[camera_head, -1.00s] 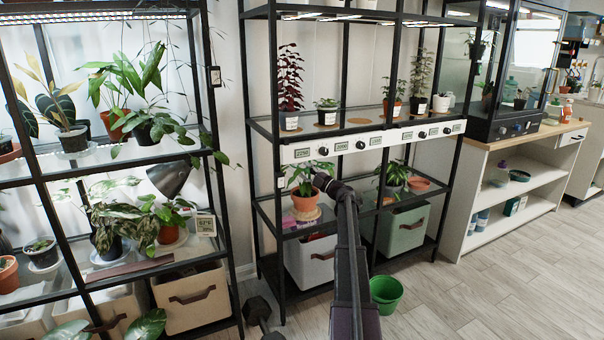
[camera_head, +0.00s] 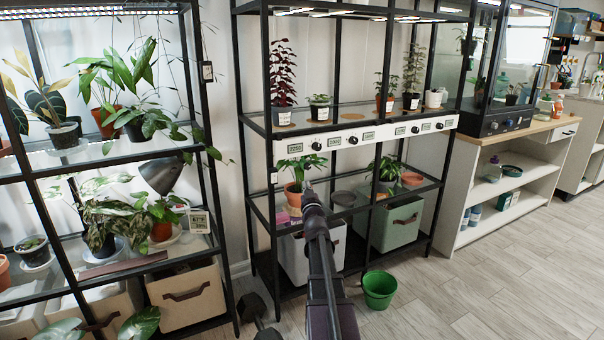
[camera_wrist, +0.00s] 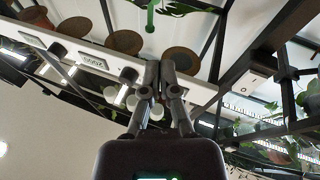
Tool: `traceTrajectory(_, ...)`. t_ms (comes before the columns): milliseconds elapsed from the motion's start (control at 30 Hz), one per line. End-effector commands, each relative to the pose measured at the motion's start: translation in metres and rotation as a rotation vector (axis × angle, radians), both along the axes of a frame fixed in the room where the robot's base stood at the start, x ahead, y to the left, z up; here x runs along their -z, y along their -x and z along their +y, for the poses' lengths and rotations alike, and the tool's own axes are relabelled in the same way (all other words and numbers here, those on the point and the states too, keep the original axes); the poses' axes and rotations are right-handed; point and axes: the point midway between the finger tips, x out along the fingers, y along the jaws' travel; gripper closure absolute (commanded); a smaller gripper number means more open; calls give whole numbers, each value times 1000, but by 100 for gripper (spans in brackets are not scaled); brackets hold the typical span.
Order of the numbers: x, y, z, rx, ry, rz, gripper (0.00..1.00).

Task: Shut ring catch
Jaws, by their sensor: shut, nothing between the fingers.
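My gripper (camera_head: 308,188) is at the far end of my arm, in front of the lower shelf of the middle rack. It appears beside the terracotta pot (camera_head: 293,200) with a leafy plant; I cannot tell whether they touch. In the wrist view the two dark fingers of my gripper (camera_wrist: 159,72) are together with nothing between them. Behind them are the white dial panel (camera_wrist: 98,62) and round cork mats (camera_wrist: 124,42) seen from below. I cannot make out a ring catch in either view.
The white dial panel (camera_head: 375,136) runs under the rack's middle shelf, above my gripper. A pale green bin (camera_head: 398,226) stands below the lower shelf. A green bucket (camera_head: 379,291) is on the floor to the right of my arm. The floor further right is clear.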

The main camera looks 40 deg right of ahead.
Motion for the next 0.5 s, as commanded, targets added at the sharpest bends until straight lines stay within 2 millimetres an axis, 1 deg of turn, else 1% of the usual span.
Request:
traceTrajectory(33,6,10,8,6,-49,0,100)
traceTrajectory(133,13,16,14,14,-124,1,100)
traceTrajectory(267,18,19,17,18,-164,3,100)
traceTrajectory(500,18,18,16,18,-165,3,100)
